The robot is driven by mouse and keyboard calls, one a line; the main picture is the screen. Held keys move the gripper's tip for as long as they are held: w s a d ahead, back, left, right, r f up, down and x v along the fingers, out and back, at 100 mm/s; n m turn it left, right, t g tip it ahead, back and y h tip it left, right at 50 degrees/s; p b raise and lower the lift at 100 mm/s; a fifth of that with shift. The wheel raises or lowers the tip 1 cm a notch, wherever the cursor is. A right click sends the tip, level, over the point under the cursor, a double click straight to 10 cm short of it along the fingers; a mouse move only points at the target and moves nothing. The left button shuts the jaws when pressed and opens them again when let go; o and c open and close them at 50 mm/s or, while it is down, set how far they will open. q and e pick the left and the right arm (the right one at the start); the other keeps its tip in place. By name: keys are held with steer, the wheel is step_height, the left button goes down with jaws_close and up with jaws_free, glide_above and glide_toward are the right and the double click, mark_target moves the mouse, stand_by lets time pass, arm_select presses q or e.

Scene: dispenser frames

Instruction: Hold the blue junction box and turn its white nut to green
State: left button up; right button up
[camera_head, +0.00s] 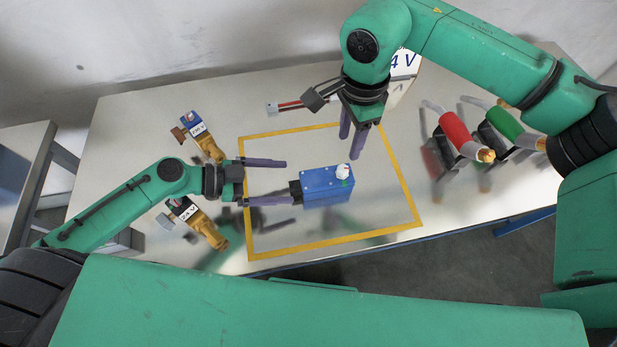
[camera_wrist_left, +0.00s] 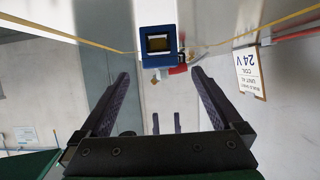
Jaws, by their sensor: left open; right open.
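The blue junction box (camera_head: 318,187) sits inside the yellow outline, with a dark stub on its left end. Its white nut (camera_head: 343,171) is on top near the right end, with a small green mark beside it. My left gripper (camera_head: 286,180) is open to the left of the box, its lower finger close to the dark stub; contact cannot be told. In the left wrist view the square end of the box (camera_wrist_left: 146,43) shows ahead, beyond the open fingers (camera_wrist_left: 159,74). My right gripper (camera_head: 350,147) is open and empty, pointing down above and behind the box.
Yellow tape (camera_head: 335,242) outlines a square on the shiny table. Two brass fittings with labels, one at the back (camera_head: 207,145) and one in front (camera_head: 208,230), flank my left arm. A red-sleeved part (camera_head: 453,128) and a green-sleeved part (camera_head: 505,122) stand at right.

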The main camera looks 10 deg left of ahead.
mark_target(321, 182)
arm_select(q)
steer(key=x, duration=1.1)
jaws_close()
stand_by(0.4)
arm_select(e)
steer(key=shift+o, duration=1.1)
steer(key=shift+r, duration=0.1)
step_height(321, 182, down, 10)
steer(key=n, duration=0.4)
steer(key=shift+n, duration=0.4)
